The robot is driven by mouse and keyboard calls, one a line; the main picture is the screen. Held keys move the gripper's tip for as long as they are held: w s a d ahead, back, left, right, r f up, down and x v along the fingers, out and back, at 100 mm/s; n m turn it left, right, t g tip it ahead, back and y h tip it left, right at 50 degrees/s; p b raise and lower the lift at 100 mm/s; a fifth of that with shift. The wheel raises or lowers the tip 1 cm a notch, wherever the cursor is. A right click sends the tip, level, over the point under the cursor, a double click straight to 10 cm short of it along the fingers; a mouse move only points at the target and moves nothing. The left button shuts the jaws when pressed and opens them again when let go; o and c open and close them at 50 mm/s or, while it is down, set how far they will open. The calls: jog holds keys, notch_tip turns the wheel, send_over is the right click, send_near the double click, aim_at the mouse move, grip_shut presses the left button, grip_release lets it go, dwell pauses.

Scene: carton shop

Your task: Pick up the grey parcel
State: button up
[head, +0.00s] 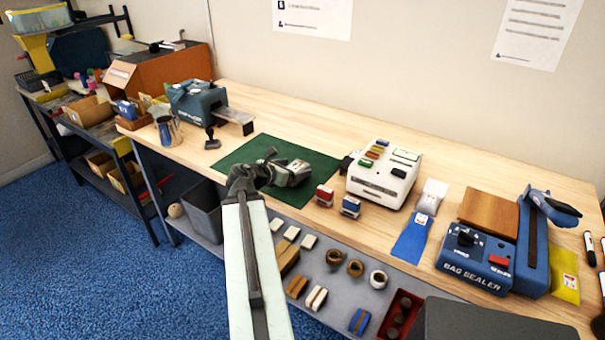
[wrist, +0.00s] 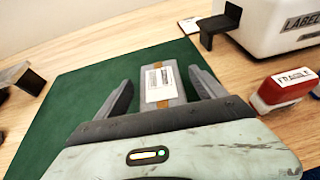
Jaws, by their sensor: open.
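The grey parcel (wrist: 161,84) lies on the green mat (wrist: 75,100), with a white label and a brown tape strip on top. In the head view the parcel (head: 299,167) is partly hidden behind my gripper (head: 283,173). In the wrist view my gripper (wrist: 164,90) is open, with one finger on each side of the parcel's near part. The right finger looks closer to the parcel than the left one. The parcel's near end is hidden by the gripper body. I cannot tell whether either finger touches it.
A white label printer (head: 384,178) stands right of the mat, with a red stamp (head: 325,195) and a blue stamp (head: 350,206) before it. A blue tape dispenser (head: 197,101) stands to the left. A bag sealer (head: 476,258) is far right.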

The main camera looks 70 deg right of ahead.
aim_at(301, 167)
jog(key=x, duration=0.1)
jog(key=b+x, duration=0.1)
jog(key=x, duration=0.1)
jog(key=shift+s+d+f, duration=0.1)
jog(key=shift+s, duration=0.3)
jog(key=shift+d+f, duration=0.1)
jog(key=shift+d, duration=0.2)
jog(key=shift+w, duration=0.15)
jog(key=shift+a, duration=0.1)
jog(key=c, duration=1.7)
notch_tip(301, 167, up, 11)
jog(key=p, duration=1)
jog(key=shift+f, duration=0.2)
